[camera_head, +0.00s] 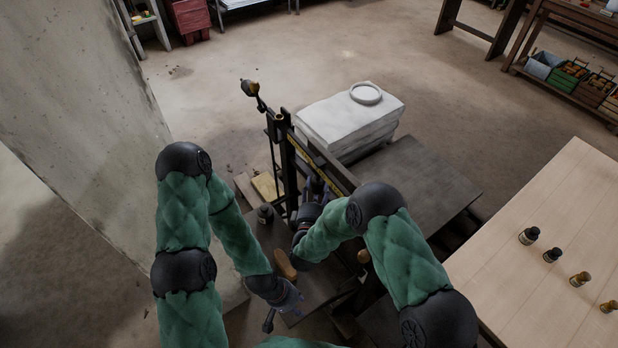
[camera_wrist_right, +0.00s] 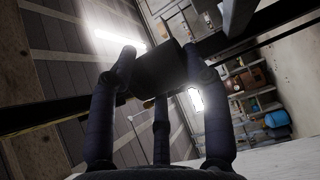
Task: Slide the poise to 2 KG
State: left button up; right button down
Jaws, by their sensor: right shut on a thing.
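The beam scale stands in the middle of the head view, with a dark upright post (camera_head: 289,170) and a long dark beam (camera_head: 332,172) slanting down to the right. My right gripper (camera_head: 314,188) is at the beam, partly hidden by its own arm. In the right wrist view its fingers (camera_wrist_right: 160,72) are shut on a dark block, the poise (camera_wrist_right: 158,75), which sits on the beam (camera_wrist_right: 235,38). The beam's marks are too small to read here. My left gripper (camera_head: 290,299) hangs low, apart from the beam; its finger opening is unclear.
White sacks (camera_head: 345,128) with a round dish (camera_head: 366,93) on top lie behind the beam. A dark platform (camera_head: 425,185) is to the right. A concrete pillar (camera_head: 75,90) stands at left.

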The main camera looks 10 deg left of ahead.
jog(key=shift+s+d+r, duration=0.3)
jog(key=shift+s+d, duration=0.15)
jog(key=shift+d, duration=0.2)
jog(key=shift+c, duration=2.2)
grip_release()
jog(key=shift+f, duration=0.1)
jog(key=shift+s, duration=0.15)
